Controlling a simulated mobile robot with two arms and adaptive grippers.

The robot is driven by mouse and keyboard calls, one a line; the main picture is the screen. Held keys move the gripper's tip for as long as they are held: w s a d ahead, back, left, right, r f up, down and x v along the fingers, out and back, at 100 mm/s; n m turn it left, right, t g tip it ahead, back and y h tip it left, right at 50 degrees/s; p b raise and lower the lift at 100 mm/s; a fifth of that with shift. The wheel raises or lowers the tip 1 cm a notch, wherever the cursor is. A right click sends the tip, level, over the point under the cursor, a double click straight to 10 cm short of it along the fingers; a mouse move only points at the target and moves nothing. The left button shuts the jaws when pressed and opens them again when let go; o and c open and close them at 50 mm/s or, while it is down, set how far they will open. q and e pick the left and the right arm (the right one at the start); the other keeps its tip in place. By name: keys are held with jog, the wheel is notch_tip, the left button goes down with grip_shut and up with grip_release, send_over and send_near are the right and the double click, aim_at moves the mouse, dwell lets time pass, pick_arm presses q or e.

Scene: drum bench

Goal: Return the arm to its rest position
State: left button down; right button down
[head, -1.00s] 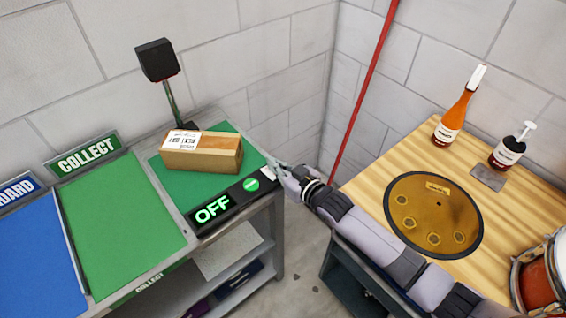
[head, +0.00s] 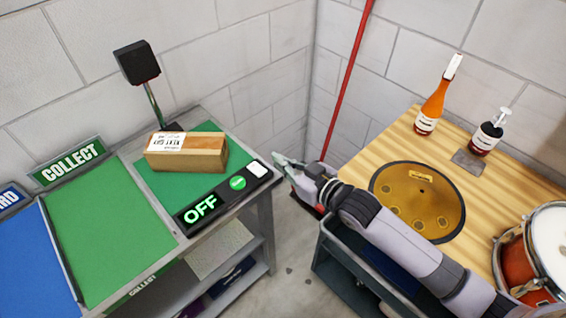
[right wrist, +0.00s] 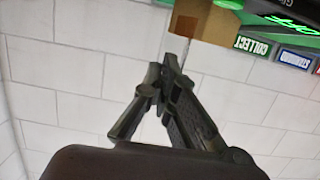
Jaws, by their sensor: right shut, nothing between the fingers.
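My right arm reaches in from the lower right in the head view, over the gap between the two benches. Its gripper (head: 283,163) is at the right edge of the green scanner bench, beside the OFF panel (head: 207,208) with its green button and white end. In the right wrist view the gripper (right wrist: 168,62) has its fingers together with nothing between them. A brown box (head: 188,153) with a white label lies on the green mat, left of the gripper and apart from it in the head view. My left gripper is not in view.
A wooden bench (head: 395,150) at right holds a round golden plate (head: 425,190), an orange bottle (head: 433,100), a dark pump bottle (head: 487,137) and a red drum (head: 517,262). A black scanner head (head: 136,62) stands behind the box. A red pole (head: 345,85) leans in the corner.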

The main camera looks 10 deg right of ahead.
dwell(0.6)
jog(key=s+d+f+m+g+h, duration=0.25)
jog(key=s+d+f, duration=0.2)
jog(key=s, duration=0.45)
jog(key=s+d+f+m+g+h, duration=0.1)
jog(key=s+d+f+g+h, duration=0.3)
jog(key=s, duration=0.5)
jog(key=s+d+f+m+g+h, duration=0.25)
jog(key=s+d, duration=0.35)
jog(key=s, duration=0.4)
notch_tip(320, 180, down, 28)
jog(key=s+n+g+b, duration=0.1)
jog(key=b, duration=0.1)
jog(key=s+d+f+g+b, duration=0.1)
jog(key=s+d+f+b, duration=0.1)
jog(key=s+f, duration=1.4)
notch_tip(320, 180, down, 2)
jog(key=shift+s+d+f+g, duration=0.1)
jog(key=shift+s+d+g, duration=0.05)
jog(key=shift+s+g, duration=0.2)
jog(key=shift+s, duration=0.1)
